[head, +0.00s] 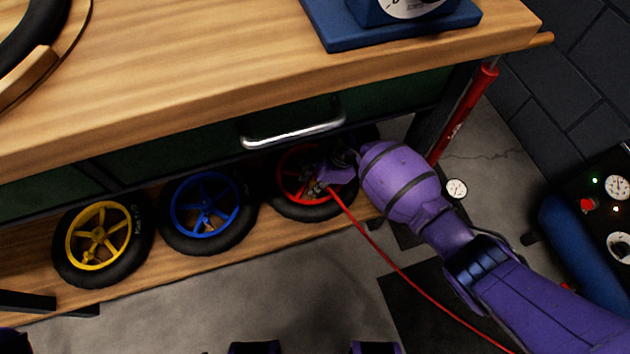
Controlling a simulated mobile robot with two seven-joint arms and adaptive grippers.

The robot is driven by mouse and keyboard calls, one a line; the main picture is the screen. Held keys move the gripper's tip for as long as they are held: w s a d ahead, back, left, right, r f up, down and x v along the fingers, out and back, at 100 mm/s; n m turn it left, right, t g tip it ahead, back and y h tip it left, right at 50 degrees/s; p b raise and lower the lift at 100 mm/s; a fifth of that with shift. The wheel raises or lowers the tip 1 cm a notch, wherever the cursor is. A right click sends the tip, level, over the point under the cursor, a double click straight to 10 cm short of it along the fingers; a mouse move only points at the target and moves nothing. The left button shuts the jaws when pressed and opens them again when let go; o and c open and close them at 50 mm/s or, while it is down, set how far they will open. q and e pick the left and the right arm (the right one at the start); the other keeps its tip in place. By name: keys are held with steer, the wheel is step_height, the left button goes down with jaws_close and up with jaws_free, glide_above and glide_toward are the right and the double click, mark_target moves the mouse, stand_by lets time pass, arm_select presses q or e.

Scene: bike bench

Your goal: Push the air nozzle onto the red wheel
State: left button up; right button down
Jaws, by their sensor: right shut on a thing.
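The red wheel (289,183) with a black tyre stands on the low wooden shelf under the bench, the right one of the wheels there. My right gripper (322,188) is in front of its right side, and my purple arm hides part of the wheel. The gripper is shut on the air nozzle (328,188), at the end of a red hose that runs down to the lower right. The nozzle is small and partly hidden; I cannot tell whether it touches the valve. My left gripper is not clearly in view.
A blue wheel (205,207) and a yellow wheel (97,236) stand to the left on the shelf (180,272). The drawer handle (292,132) is just above. A red floor pump (462,113) stands at right, near a compressor with a blue tank (580,240).

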steer(key=shift+f+b, duration=0.35)
steer(key=shift+f, duration=0.25)
steer(key=c, duration=1.5)
jaws_free()
steer(key=shift+o, duration=0.2)
